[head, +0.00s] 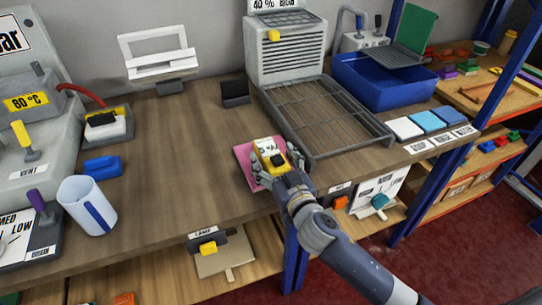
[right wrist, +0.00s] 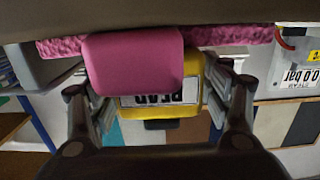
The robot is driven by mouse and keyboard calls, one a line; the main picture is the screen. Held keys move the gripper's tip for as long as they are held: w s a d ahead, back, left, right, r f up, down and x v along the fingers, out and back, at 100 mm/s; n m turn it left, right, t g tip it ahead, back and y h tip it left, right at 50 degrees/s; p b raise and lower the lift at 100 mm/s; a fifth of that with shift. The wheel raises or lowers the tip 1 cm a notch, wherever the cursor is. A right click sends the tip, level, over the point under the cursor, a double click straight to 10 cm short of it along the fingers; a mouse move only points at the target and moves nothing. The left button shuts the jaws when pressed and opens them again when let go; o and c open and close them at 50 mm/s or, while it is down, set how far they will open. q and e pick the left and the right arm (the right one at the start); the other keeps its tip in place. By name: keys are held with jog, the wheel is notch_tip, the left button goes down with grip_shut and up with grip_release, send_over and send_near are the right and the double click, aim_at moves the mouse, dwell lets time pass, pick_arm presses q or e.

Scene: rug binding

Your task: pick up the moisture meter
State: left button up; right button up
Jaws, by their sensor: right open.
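The moisture meter (head: 268,147) is a yellow device with a white display showing a percent sign and a dark knob. It is on a pink rug piece (head: 243,154) near the bench's front edge. My right gripper (head: 277,167) is open, with its fingers on either side of the meter's near end. In the right wrist view the meter's yellow body (right wrist: 192,68) with an upside-down label lies between the two fingers, and gaps seem to show beside it. A smooth pink piece (right wrist: 133,62) covers part of it there. My left gripper is not in view.
A wire rack tray (head: 385,137) stands close on the right, with a blue bin (head: 375,95) behind it. The wooden bench (head: 175,160) between is clear.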

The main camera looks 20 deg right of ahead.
jog(key=shift+w+a+f, duration=0.1)
jog(key=shift+w, duration=0.9)
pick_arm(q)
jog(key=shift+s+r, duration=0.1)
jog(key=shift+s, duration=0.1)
pick_arm(e)
jog(key=c, duration=1.3)
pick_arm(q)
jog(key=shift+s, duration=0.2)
pick_arm(e)
jog(key=shift+c, duration=0.4)
